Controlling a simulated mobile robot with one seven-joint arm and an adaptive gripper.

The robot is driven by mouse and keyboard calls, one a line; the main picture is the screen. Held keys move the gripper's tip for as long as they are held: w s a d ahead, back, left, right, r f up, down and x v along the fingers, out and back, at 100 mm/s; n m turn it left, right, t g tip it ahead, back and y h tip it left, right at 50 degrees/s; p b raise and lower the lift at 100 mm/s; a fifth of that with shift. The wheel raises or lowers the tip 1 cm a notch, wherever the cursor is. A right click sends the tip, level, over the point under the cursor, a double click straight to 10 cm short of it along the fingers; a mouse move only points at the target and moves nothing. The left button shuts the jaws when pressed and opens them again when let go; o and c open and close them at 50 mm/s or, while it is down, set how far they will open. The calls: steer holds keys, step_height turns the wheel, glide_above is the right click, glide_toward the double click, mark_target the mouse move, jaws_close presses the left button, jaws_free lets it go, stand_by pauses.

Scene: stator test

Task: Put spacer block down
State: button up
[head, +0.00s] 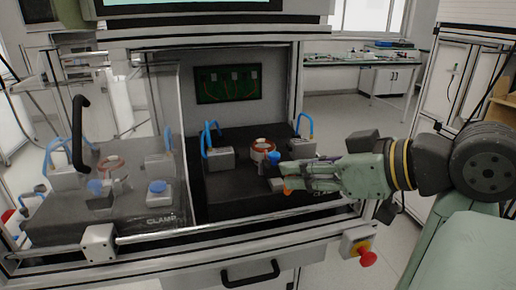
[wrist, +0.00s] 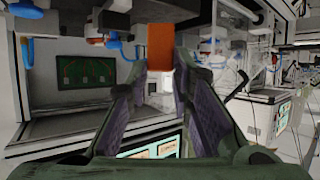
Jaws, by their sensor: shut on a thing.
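An orange block, which I take to be the spacer block (wrist: 160,46), is held between the fingertips of my gripper (wrist: 161,72) in the wrist view. In the head view only a small orange part of the block (head: 287,190) shows at the fingertips of my gripper (head: 290,177); the fingers hide the rest. My gripper is shut on the block at the right side of the dark fixture plate (head: 225,196). I cannot tell whether the block touches anything below it.
A copper-coloured ring part (head: 263,151), a blue knob (head: 273,159) and grey clamps with blue hoses stand on the plate near my gripper. A clear door with a black handle (head: 80,132) covers the left side. A red stop button (head: 366,258) sits at the front right.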

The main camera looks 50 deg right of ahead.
steer(key=w+a+p, duration=0.1)
steer(key=a, duration=0.8)
steer(key=shift+n+y, duration=0.3)
steer(key=shift+n, duration=0.1)
steer(key=w+d+p, duration=0.1)
steer(key=w+d, duration=0.1)
steer(key=w, duration=0.2)
steer(key=w+d+f+p, duration=0.1)
steer(key=w+d, duration=0.2)
steer(key=w, duration=0.1)
steer(key=w+d+p, duration=0.1)
steer(key=w+d, duration=0.1)
steer(key=w, duration=0.3)
steer(key=shift+d+f, duration=0.25)
steer(key=shift+f, duration=0.05)
steer(key=f, duration=0.1)
steer(key=f+p, duration=0.1)
steer(key=f, duration=0.1)
steer(key=shift+w+d+f, duration=0.15)
steer(key=shift+w, duration=0.05)
steer(key=shift+f, duration=0.25)
steer(key=shift+f, duration=0.15)
steer(key=o, duration=0.8)
steer(key=shift+c, duration=0.2)
